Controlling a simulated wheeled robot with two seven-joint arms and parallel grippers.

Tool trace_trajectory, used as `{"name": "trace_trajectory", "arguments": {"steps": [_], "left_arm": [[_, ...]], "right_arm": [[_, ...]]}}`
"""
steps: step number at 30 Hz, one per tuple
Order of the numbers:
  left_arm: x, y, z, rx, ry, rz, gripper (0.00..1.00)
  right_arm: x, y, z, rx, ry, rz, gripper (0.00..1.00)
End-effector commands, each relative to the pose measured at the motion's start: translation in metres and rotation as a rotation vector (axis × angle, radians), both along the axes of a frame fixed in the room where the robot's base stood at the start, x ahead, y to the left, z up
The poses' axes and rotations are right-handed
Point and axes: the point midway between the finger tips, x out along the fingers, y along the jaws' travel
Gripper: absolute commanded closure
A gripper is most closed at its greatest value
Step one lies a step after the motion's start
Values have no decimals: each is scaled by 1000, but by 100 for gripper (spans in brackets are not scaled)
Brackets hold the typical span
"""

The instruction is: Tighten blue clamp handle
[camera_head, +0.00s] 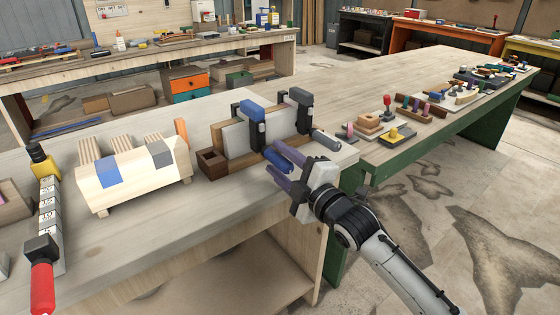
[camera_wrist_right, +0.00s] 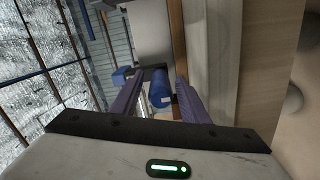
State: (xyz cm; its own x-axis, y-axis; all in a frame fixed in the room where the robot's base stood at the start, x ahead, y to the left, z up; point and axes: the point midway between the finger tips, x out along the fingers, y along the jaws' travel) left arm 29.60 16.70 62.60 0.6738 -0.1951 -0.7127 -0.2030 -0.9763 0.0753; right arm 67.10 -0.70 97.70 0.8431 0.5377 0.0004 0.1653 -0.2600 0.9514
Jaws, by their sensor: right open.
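The blue clamp (camera_head: 250,110) stands on the wooden holder (camera_head: 222,166), gripping a pale panel (camera_head: 236,136). Its blue cylindrical handle (camera_head: 281,162) points toward the front of the bench. My right gripper (camera_head: 274,160) is open, with its purple fingers around the handle's end. Contact cannot be told. A second clamp, dark with a grey handle (camera_head: 326,140), holds the panel to the right. My left gripper is not in view.
A wooden block with a blue patch (camera_head: 108,172) stands to the left. A long clamp with a red handle (camera_head: 41,288) lies at the far left. A green-legged table (camera_head: 420,75) with small parts adjoins on the right. The bench front is bare.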

Motion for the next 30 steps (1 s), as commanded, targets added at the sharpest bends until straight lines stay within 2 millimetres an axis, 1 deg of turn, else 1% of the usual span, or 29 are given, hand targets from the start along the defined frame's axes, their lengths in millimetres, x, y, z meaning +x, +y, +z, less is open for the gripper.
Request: {"name": "trace_trajectory", "arguments": {"steps": [6, 8, 12, 14, 23, 30], "left_arm": [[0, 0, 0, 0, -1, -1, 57], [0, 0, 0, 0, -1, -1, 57], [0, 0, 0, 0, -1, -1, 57], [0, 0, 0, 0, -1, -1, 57], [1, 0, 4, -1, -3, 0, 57], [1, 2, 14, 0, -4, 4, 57]], "right_arm": [[0, 0, 0, 1, 1, 0, 59], [0, 0, 0, 1, 1, 0, 67], [0, 0, 0, 1, 1, 0, 91], [0, 0, 0, 1, 1, 0, 100], [0, 0, 0, 29, 23, 0, 100], [0, 0, 2, 137, 101, 3, 100]]}}
